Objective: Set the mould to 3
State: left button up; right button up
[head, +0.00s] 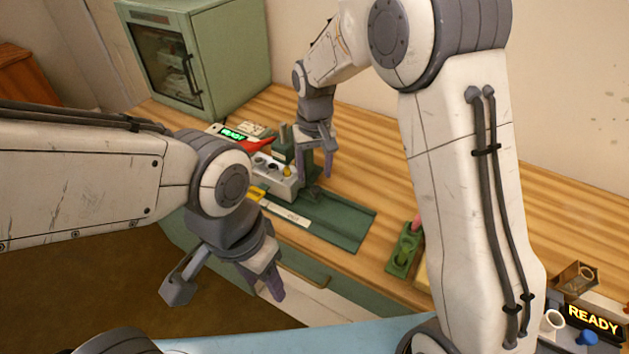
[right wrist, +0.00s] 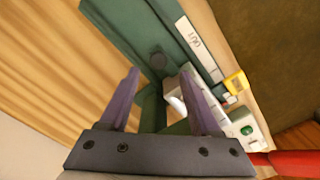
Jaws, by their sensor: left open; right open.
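The green machine (head: 340,220) with a long flat bed stands on the table in the head view; its bed also shows in the right wrist view (right wrist: 120,20). A pale control box (head: 275,178) with knobs and a yellow button sits at its left end. No mould number is readable. My right gripper (head: 314,172) is open, pointing down over the machine beside the control box. In the right wrist view its purple fingers (right wrist: 165,90) stand apart, with a green part and a white rounded piece behind them. My left gripper (head: 262,286) is open and empty in front of the table.
A green cabinet (head: 215,60) stands at the back left. A green holder (head: 404,250) lies right of the machine. The table behind the machine is clear.

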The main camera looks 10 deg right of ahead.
notch_tip(320, 180, up, 6)
jog(key=shift+f, duration=0.1)
dwell(0.4)
jog(key=s+n+y, duration=0.1)
jog(key=s+n, duration=0.4)
jog(key=s, duration=2.3)
jog(key=shift+s+a+n, duration=0.25)
jog(key=shift+a+n, duration=0.05)
jog(key=shift+a, duration=0.15)
